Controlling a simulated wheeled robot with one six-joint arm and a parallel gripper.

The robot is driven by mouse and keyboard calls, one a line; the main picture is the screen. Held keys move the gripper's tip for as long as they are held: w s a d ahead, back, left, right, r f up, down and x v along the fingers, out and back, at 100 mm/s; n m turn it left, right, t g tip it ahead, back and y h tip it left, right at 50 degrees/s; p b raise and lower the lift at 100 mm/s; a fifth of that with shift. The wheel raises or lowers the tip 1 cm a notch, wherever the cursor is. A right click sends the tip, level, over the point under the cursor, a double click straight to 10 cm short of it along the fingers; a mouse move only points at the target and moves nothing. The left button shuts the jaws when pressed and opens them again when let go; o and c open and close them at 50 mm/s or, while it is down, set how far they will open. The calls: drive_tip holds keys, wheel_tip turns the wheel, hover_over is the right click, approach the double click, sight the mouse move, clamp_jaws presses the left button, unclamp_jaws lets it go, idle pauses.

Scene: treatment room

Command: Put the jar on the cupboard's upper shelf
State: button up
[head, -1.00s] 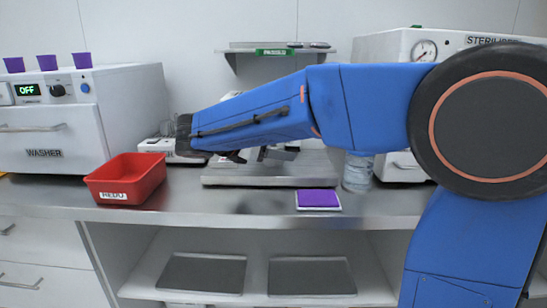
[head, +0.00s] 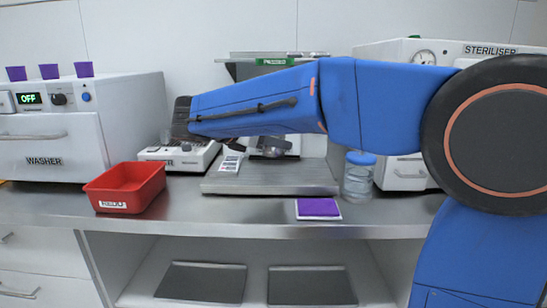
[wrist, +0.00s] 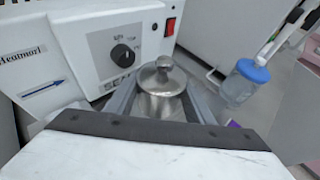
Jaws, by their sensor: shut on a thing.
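A metal jar (wrist: 160,98) with a domed, knobbed lid sits upright between the grey fingers of my gripper (wrist: 163,86) in the wrist view. My gripper is shut on it. In the head view a small metallic shape (head: 273,148) shows below my blue arm, over the grey platform; my arm hides much of that area. A wall shelf (head: 240,70) with a green label is partly behind my arm. Below the worktop is an open space (head: 210,257) with two dark grey panels. I cannot tell which of these is the cupboard.
A red tray (head: 125,187) stands left on the worktop, with a purple pad (head: 318,207) at the front. A clear container with a blue lid (head: 358,178) stands right of the platform (head: 270,187).

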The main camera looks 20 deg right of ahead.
wheel_tip(320, 180, up, 12)
drive_tip(key=shift+r, duration=0.25)
drive_tip(key=shift+s, duration=0.1)
